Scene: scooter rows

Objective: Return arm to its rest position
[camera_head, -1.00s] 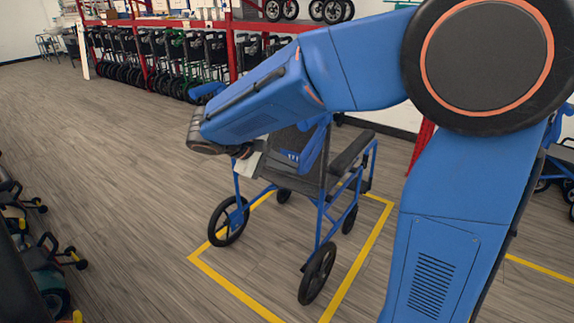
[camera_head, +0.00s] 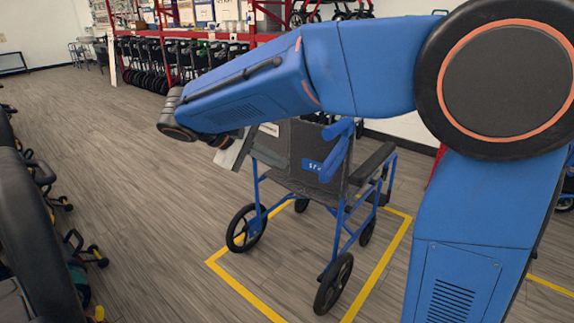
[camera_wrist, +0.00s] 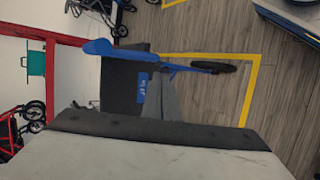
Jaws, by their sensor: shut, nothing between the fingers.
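My blue arm reaches across the upper part of the head view, with its elbow at the right and its wrist end at the left. My gripper (camera_head: 235,152) hangs below the wrist end, partly hidden, in front of the wheelchair's backrest in the picture. In the wrist view, my gripper's grey fingers (camera_wrist: 160,97) are together with nothing between them. A blue-framed wheelchair (camera_head: 325,190) with a dark seat and back stands on the floor; its backrest (camera_wrist: 122,80) also shows in the wrist view behind the fingers. Whether gripper and wheelchair touch cannot be told.
Yellow floor tape (camera_head: 238,287) outlines a bay around the wheelchair. A red rack (camera_head: 262,40) with a row of dark walkers (camera_head: 150,63) stands at the back. Scooters (camera_head: 75,250) line the left edge. The wooden floor (camera_head: 130,170) between is clear.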

